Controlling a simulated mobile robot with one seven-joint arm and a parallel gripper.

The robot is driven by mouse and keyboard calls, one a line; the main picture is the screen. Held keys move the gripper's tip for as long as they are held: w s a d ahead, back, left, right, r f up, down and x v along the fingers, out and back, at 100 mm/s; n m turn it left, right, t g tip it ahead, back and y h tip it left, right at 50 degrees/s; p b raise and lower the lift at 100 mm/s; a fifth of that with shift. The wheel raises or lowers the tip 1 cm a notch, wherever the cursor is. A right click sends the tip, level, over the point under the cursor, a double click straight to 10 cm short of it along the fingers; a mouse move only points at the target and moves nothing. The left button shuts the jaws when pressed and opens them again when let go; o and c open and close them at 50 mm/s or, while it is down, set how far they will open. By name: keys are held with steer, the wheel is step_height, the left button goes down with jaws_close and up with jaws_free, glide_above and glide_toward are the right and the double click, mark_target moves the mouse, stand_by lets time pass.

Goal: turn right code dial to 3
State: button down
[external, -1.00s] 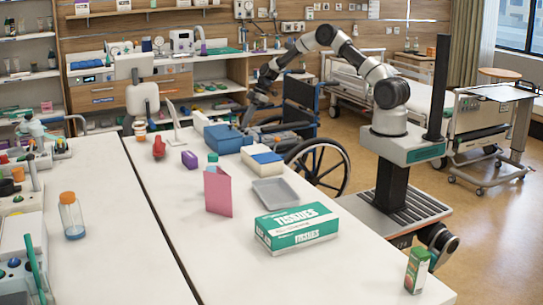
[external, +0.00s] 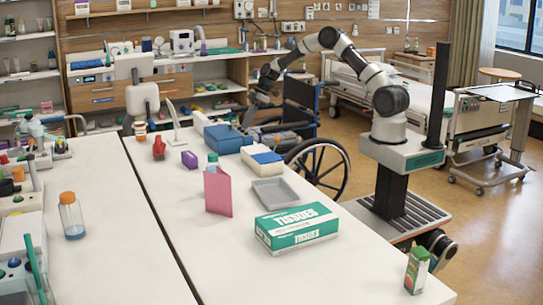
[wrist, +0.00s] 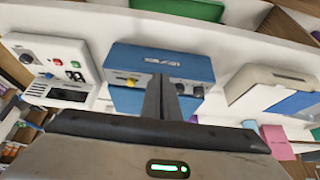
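A blue box (external: 224,137) stands at the far end of the white table. In the wrist view the blue box (wrist: 192,62) shows a pale label, a yellow knob (wrist: 131,82) at the left and dark round dials (wrist: 197,91) at the right. Their markings are too small to read. My gripper (wrist: 163,82) has its two fingers together with nothing visible between them, and they cover part of the box front. Contact with a dial cannot be made out. In the external view my gripper (external: 248,122) is just behind the box, partly hidden.
A white and blue box (external: 262,160) stands close beside the blue box. A control unit (wrist: 52,58) with a red button is at the left in the wrist view. A pink folder (external: 217,192), a grey tray (external: 273,198) and a tissue box (external: 297,228) stand nearer. A wheelchair (external: 318,160) is beside the table.

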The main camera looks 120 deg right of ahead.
steer(key=shift+w+a, duration=0.25)
steer(key=shift+s+b, duration=0.15)
steer(key=shift+b, duration=0.3)
step_height(320, 180, up, 6)
steer(key=p, duration=0.1)
steer(key=shift+s+p, duration=0.3)
steer(key=shift+s, duration=0.1)
